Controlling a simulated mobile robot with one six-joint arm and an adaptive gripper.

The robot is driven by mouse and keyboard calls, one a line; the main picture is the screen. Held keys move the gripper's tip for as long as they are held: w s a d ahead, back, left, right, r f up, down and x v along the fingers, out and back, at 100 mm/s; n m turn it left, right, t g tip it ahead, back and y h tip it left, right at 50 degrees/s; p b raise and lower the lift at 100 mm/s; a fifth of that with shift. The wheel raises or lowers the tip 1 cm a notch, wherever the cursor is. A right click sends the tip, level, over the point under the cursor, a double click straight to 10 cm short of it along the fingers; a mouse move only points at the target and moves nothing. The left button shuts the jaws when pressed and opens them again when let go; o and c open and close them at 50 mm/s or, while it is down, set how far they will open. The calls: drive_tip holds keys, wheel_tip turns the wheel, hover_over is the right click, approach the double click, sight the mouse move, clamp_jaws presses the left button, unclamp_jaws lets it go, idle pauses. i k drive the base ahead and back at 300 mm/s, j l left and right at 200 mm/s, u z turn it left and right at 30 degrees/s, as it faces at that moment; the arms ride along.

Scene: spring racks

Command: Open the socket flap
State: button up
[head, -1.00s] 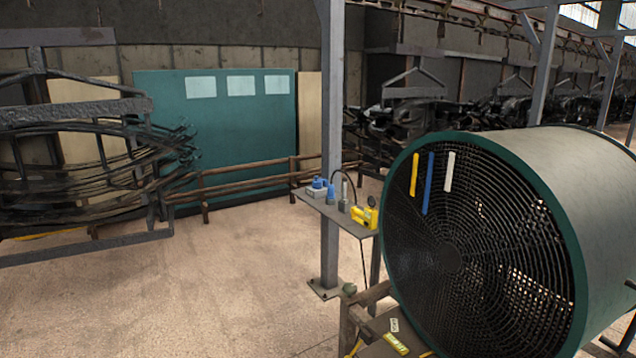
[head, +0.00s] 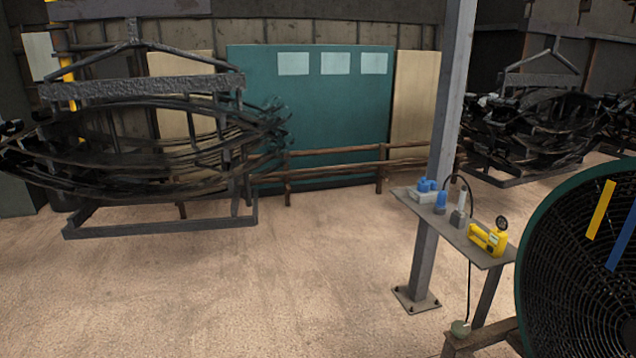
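A small grey socket box with a blue top (head: 424,191) sits at the left end of a narrow grey shelf (head: 470,245) beside a steel post. The blue part looks like the socket flap, but it is too small to tell whether it is shut. A separate blue plug-like piece (head: 440,202) stands just right of the box. My gripper is not in view.
A yellow device (head: 487,239) with a round gauge stands on the shelf's right half. The middle floor (head: 290,280) is clear.

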sight(424, 183)
drive_tip(key=i+u, duration=0.1)
drive_tip(key=i, duration=1.95)
drive_tip(key=i+l+z, duration=0.15)
drive_tip(key=i+z, duration=1.2)
drive_tip(key=i+j+z, duration=0.25)
drive_tip(key=z, duration=0.2)
drive_tip(key=i+z, duration=0.2)
drive_tip(key=i, duration=0.2)
